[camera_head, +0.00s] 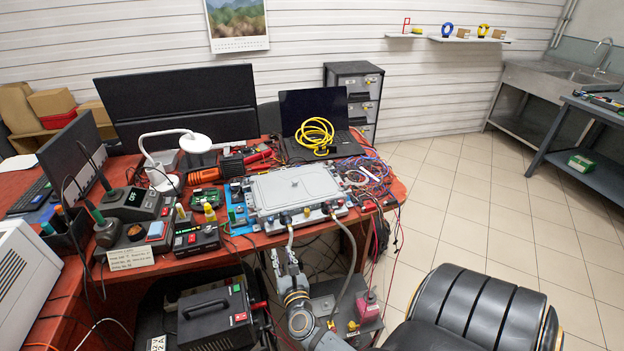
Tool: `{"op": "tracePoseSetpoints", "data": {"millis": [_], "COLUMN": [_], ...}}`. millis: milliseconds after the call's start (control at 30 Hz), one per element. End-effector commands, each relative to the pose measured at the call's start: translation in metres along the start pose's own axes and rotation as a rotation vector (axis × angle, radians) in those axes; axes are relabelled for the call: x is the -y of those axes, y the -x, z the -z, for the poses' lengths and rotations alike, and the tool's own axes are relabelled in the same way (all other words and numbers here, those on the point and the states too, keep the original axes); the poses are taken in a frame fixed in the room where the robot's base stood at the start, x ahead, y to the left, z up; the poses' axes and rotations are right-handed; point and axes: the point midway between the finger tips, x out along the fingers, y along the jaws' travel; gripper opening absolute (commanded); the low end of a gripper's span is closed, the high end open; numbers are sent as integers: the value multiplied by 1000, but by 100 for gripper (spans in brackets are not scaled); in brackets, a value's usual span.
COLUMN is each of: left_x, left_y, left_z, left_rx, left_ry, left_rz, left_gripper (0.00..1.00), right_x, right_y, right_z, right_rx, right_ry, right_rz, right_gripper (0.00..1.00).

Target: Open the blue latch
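A grey metal housing (294,187) lies on the red workbench. Two dark round hose connectors sit along its front edge, a left one (285,218) and a right one (327,208), each with a grey hose hanging down. A blue latch is too small to make out clearly at either connector. My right gripper (284,258) comes up from below, in front of the bench and under the left connector, close to the left hose. Its fingers look apart, and I see nothing held between them. My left gripper is not in view.
A blue mat (236,207) with small parts lies left of the housing. Loose coloured wires (372,172) crowd its right side. A laptop with a coiled yellow cable (315,134) stands behind. A black padded chair (478,306) stands at front right. The tiled floor beyond is clear.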

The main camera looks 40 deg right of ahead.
Motion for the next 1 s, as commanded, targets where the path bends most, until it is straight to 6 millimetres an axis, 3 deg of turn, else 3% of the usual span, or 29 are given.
{"op": "tracePoseSetpoints", "data": {"millis": [467,1000], "left_x": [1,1], "left_y": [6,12], "left_z": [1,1], "left_rx": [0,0], "left_ry": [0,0], "left_rz": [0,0], "left_gripper": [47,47], "right_x": [28,61], "right_y": [21,75], "right_z": [106,215], "right_rx": [-278,-532], "right_ry": [-377,-815], "right_rz": [104,344], "right_gripper": [28,28]}}
